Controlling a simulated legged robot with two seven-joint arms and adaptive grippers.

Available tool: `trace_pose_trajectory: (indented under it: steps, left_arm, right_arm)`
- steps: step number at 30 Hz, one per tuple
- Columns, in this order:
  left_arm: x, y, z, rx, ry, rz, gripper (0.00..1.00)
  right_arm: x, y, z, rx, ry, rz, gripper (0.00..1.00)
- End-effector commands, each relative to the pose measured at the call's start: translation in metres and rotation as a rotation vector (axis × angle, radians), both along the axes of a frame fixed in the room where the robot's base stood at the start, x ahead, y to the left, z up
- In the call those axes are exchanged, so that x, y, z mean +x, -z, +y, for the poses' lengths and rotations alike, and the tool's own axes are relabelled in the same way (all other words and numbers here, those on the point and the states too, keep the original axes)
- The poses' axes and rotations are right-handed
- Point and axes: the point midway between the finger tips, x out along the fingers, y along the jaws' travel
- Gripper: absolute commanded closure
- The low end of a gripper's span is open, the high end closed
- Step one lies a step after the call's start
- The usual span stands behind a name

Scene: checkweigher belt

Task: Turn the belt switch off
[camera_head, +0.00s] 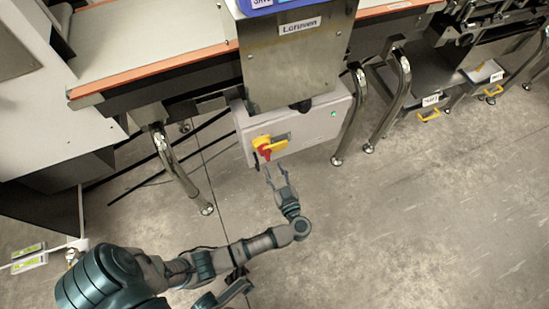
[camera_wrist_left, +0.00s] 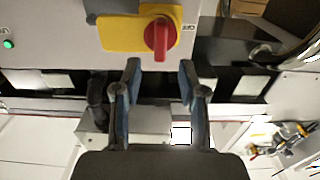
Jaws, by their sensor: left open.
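The belt switch is a red knob (camera_head: 264,153) on a yellow plate (camera_head: 262,142), fixed to the front of a light grey control box (camera_head: 310,128) under the machine. In the left wrist view the red knob (camera_wrist_left: 158,38) and yellow plate (camera_wrist_left: 122,34) are at the top, with an "OFF" marking beside them. My left gripper (camera_head: 276,173) is open and empty, just in front of and below the knob in the head view. In the wrist view its two fingertips (camera_wrist_left: 159,72) are spread apart below the knob, with no visible contact.
A green lamp (camera_head: 333,114) glows on the box's right side. Bent metal legs (camera_head: 182,172) and (camera_head: 353,118) stand on either side. The conveyor belt (camera_head: 150,38) runs above at the upper left. The concrete floor (camera_head: 430,210) at the right is clear.

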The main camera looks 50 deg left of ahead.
Motion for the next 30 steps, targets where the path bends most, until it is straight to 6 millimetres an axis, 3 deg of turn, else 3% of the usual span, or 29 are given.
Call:
trace_pose_trajectory:
  steps: [7,19,20,24,30]
  left_arm:
    - [0.014,0.003,0.035,0.002,0.001,0.001,0.58]
    - [0.018,-0.001,0.043,0.000,0.001,-0.001,0.58]
    - [0.018,-0.001,0.043,0.000,0.001,-0.001,0.63]
    - [0.018,0.000,0.043,0.000,0.001,0.000,0.98]
    - [0.018,0.000,0.043,0.000,0.002,0.000,1.00]
  right_arm:
    - [0.005,0.000,0.002,-0.001,-0.002,-0.031,0.60]
    - [0.009,-0.001,0.003,-0.002,-0.002,-0.039,0.60]
    - [0.009,-0.001,0.003,-0.002,-0.002,-0.039,0.60]
    - [0.010,-0.001,0.003,-0.003,-0.002,-0.039,0.60]
    - [0.009,-0.001,0.003,-0.003,-0.002,-0.039,0.60]
